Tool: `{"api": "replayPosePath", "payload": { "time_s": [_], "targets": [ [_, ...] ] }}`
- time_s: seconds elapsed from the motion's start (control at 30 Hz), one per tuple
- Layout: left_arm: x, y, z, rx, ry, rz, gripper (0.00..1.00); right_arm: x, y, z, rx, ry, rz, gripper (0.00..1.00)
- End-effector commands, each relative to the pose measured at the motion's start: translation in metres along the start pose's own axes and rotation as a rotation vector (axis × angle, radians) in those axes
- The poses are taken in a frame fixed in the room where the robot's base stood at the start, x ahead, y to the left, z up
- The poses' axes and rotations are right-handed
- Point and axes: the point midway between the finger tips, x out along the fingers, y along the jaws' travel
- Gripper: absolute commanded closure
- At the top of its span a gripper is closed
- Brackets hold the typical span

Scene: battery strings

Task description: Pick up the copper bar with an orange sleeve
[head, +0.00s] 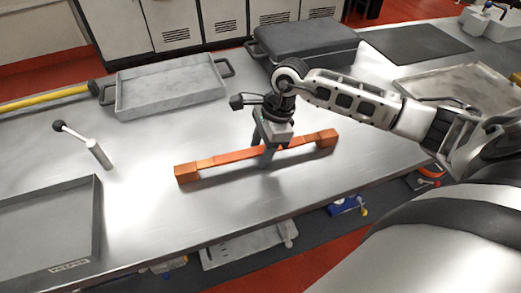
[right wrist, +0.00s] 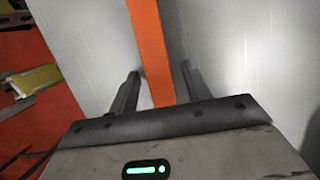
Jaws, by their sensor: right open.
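The copper bar with an orange sleeve (head: 225,158) lies on the metal workbench (head: 150,215), with a copper block at each end. My right gripper (head: 266,158) is over the middle of the bar, pointing down. In the right wrist view, the orange sleeve (right wrist: 148,45) runs between the two fingers of my right gripper (right wrist: 158,80), with a gap on each side. The fingers are open and hold nothing. Whether the fingertips reach the bench top cannot be told. My left gripper is not in view.
A grey tray (head: 118,92) and a dark case (head: 262,48) stand at the back. Another tray (head: 97,225) is at front left. Bench around the bar is clear.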

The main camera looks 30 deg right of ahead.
Motion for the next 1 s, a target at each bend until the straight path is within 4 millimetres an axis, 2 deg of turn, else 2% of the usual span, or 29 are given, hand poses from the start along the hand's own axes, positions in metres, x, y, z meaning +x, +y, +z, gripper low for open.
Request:
{"api": "replayPosePath", "payload": {
  "time_s": [0.27, 0.3, 0.4, 0.47, 0.83, 1.0],
  "targets": [
    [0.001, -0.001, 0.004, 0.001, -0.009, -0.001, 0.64, 0.006, 0.0, 0.0, 0.0, 0.0, -0.001, 0.52],
    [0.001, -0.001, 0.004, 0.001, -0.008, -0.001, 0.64, 0.006, 0.0, 0.0, 0.0, 0.0, -0.001, 0.57],
    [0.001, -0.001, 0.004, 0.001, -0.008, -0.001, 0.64, 0.005, 0.0, 0.0, 0.0, 0.0, -0.001, 0.85],
    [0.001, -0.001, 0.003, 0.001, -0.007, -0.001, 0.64, 0.005, 0.0, 0.0, 0.0, 0.0, -0.001, 1.0],
    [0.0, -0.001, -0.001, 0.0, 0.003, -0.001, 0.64, 0.002, -0.001, 0.001, -0.001, -0.003, -0.006, 1.0],
    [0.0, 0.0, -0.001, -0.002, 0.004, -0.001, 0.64, -0.008, -0.002, 0.004, -0.003, -0.003, -0.008, 1.0]
  ]
}}
